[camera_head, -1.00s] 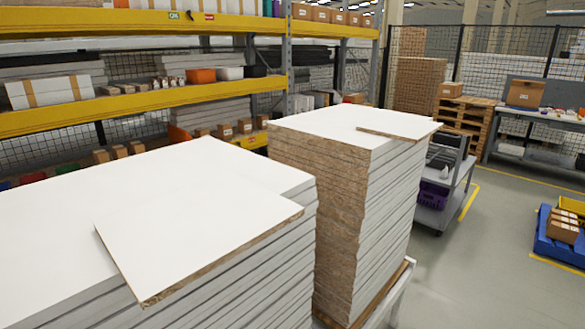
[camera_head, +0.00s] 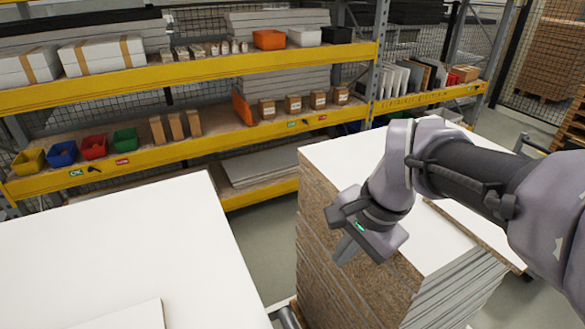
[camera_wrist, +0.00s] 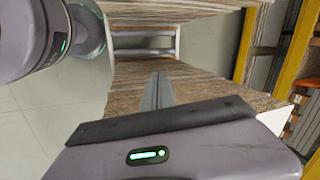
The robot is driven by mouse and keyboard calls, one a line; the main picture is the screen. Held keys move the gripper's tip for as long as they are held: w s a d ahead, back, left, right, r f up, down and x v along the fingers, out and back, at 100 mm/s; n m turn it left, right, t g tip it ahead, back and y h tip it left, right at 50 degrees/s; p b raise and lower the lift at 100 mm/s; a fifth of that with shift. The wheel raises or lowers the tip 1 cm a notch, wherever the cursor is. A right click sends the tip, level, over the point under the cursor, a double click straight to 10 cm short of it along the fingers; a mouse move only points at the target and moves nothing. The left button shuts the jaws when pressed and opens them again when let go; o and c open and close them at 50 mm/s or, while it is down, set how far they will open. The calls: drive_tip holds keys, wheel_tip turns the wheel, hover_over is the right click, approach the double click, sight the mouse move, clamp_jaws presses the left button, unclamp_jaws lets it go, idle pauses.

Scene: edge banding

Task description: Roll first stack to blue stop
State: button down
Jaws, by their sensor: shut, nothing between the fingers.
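Two stacks of white-faced boards stand side by side; I cannot tell which is the first. My gripper (camera_head: 343,252) is shut and empty. In the head view it overlaps the right stack's near edge, pointing down; contact is unclear. In the wrist view its fingers (camera_wrist: 158,88) point into the gap between chipboard faces. The blue stop is not in view.
Metal rollers or rails (camera_wrist: 145,42) show low between the stacks, over a pale floor. A yellow-beamed shelf (camera_head: 250,148) with bins, boxes and boards runs behind. A wooden pallet (camera_head: 572,122) stands at far right. My arm hides part of the right stack's top.

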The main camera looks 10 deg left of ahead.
drive_tip(key=w+a+m+g+p, duration=0.1)
drive_tip(key=w+a+g+p, duration=0.15)
drive_tip(key=a+p, duration=0.35)
drive_tip(key=w+a+m+g+p, duration=0.1)
drive_tip(key=w+a+p, duration=0.2)
drive_tip(key=a, duration=0.5)
drive_tip(key=s+a+r+b+x, duration=0.1)
drive_tip(key=s+a+x, duration=0.1)
drive_tip(key=x, duration=1)
drive_tip(key=shift+f+m+h, duration=0.25)
drive_tip(key=shift+m+h, duration=0.05)
drive_tip(key=shift+h, duration=0.1)
drive_tip(key=shift+a, duration=0.1)
